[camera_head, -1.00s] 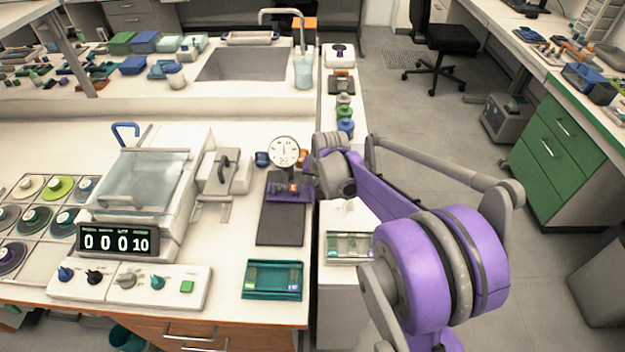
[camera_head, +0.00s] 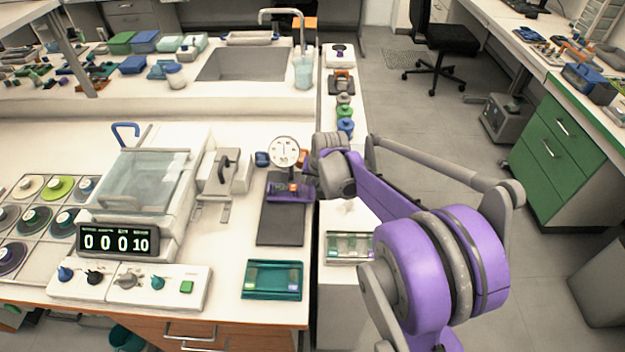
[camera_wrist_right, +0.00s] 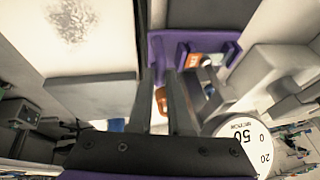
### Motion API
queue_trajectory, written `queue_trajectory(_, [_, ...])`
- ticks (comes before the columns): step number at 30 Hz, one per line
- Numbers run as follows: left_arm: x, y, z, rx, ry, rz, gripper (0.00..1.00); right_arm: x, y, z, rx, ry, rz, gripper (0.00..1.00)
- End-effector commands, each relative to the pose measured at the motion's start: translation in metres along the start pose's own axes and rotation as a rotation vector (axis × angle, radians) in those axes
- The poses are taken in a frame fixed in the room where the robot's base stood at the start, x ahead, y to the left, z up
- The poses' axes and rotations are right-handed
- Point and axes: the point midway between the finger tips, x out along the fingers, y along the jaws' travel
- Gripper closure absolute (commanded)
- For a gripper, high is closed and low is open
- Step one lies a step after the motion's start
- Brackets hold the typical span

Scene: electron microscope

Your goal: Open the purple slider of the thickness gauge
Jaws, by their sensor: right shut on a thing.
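The thickness gauge stands on the white bench, with a round white dial (camera_head: 285,152) above a dark flat base (camera_head: 282,222). Its purple slider (camera_head: 290,194) lies across the base below the dial. My right gripper (camera_head: 310,187) reaches in from the right at the slider's right end. In the right wrist view, the two grey fingers (camera_wrist_right: 163,76) close on the purple slider (camera_wrist_right: 192,38) near its left edge. The exact contact is partly hidden by the fingers. The dial (camera_wrist_right: 243,142) shows upside down at the lower right there. My left gripper is not in view.
A balance with a glass cover (camera_head: 145,180) and a digital display (camera_head: 120,240) stands left of the gauge. A teal tray (camera_head: 272,280) lies in front of the base. Small bottles (camera_head: 345,128) stand behind, near the bench's right edge.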

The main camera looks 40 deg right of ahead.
Motion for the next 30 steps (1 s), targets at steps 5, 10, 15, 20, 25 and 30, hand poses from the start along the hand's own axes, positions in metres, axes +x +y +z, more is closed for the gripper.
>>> queue_trajectory(5, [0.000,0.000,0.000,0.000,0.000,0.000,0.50,0.000,0.000,0.000,0.000,0.001,0.000,1.00])
queue_trajectory(10, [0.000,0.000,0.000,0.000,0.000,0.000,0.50,0.000,0.000,0.000,0.000,0.001,0.000,1.00])
queue_trajectory(15, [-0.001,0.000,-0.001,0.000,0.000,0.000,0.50,-0.009,-0.001,0.021,-0.003,0.000,-0.001,1.00])
queue_trajectory(20, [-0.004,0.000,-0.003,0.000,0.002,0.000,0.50,-0.027,-0.001,0.061,-0.003,0.000,-0.002,1.00])
queue_trajectory(25, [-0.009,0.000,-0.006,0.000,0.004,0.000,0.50,-0.043,-0.001,0.099,-0.002,0.000,-0.002,1.00])
queue_trajectory(30, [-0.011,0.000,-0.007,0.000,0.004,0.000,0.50,-0.049,0.000,0.115,0.000,0.001,-0.001,1.00])
